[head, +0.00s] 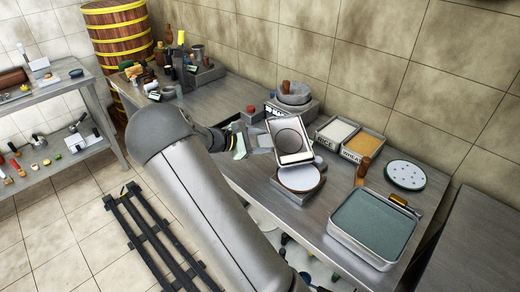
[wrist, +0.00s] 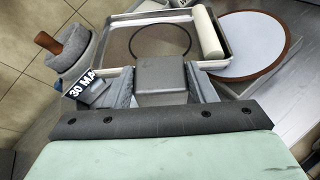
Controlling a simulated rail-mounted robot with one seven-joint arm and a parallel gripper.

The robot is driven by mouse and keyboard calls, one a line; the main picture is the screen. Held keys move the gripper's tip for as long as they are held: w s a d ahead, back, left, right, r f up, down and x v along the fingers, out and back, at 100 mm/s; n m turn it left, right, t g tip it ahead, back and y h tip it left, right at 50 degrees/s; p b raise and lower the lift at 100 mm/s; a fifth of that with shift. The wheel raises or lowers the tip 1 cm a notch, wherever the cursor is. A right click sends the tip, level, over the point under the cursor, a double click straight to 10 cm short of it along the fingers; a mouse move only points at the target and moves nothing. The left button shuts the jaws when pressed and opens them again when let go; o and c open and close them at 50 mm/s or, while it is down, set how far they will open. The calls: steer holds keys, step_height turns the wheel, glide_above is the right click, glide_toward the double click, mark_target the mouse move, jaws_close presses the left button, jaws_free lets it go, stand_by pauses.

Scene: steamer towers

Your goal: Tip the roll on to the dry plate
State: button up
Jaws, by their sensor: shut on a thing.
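My gripper (wrist: 163,88) is shut on the grey block handle of a shallow metal tray (wrist: 115,52). In the head view, my gripper (head: 252,140) holds the tray (head: 275,126) tilted, its lower edge towards the front. The roll (wrist: 207,32) is a plain white cylinder, lying inside the tray against its right wall in the wrist view; it also shows along the tray's lower edge in the head view (head: 297,157). A plain white round plate with a brown rim (head: 299,179) lies on a grey base just below the tray; the wrist view shows it beside the roll (wrist: 250,42).
A stone mortar (head: 294,95) stands behind the tray. Two filled bins (head: 335,133) and (head: 360,144) are to the right. A spotted disc (head: 405,174) and a large water-coloured pan (head: 372,225) are further right. A wooden peg (head: 362,170) stands between.

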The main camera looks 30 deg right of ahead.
steer(key=s+r+m+b, duration=0.1)
steer(key=b, duration=0.1)
steer(key=s+r+m+t+b, duration=0.1)
steer(key=b, duration=0.2)
steer(key=shift+s+a+r+m+h, duration=0.1)
steer(key=shift+a+r+m+h, duration=0.05)
steer(key=shift+a+m+h, duration=0.2)
steer(key=shift+b, duration=0.3)
